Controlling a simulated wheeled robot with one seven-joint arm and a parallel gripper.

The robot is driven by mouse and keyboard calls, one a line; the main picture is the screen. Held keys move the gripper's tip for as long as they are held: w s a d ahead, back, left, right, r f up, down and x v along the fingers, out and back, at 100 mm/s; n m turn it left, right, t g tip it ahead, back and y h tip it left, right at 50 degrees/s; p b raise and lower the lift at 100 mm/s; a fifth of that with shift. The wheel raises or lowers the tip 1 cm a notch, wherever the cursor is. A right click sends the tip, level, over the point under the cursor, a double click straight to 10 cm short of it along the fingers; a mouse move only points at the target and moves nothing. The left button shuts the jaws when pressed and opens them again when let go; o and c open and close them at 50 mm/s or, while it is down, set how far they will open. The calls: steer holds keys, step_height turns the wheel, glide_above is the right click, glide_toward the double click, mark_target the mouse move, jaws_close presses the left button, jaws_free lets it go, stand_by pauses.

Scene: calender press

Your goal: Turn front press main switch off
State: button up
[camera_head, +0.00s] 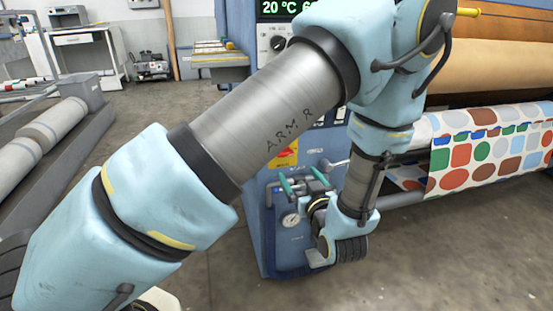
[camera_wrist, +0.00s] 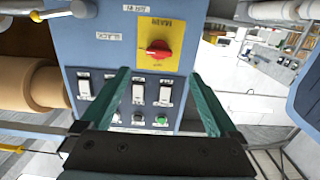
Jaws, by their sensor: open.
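The main switch is a red rotary knob (camera_wrist: 157,50) on a yellow plate (camera_wrist: 168,27) on the blue press panel. The labels appear upside down in the wrist view. The knob's grip lies roughly sideways, with a pale mark at its left end. The yellow plate also shows in the head view (camera_head: 284,156), partly hidden by my arm. My gripper (camera_wrist: 160,74) is open and empty. Its two green fingers stand apart on either side of the knob's line, with their tips below it in the picture. It also shows in the head view (camera_head: 300,181), just below the plate.
Below the knob in the wrist view are white rocker switches (camera_wrist: 138,90) and a green button (camera_wrist: 161,118). A roll of patterned fabric (camera_head: 490,150) is at right. Open floor (camera_head: 190,100) lies left of the press.

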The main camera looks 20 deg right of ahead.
steer(key=w+d, duration=0.1)
steer(key=w, duration=0.9)
steer(key=shift+w+d, duration=0.25)
steer(key=c, duration=1.4)
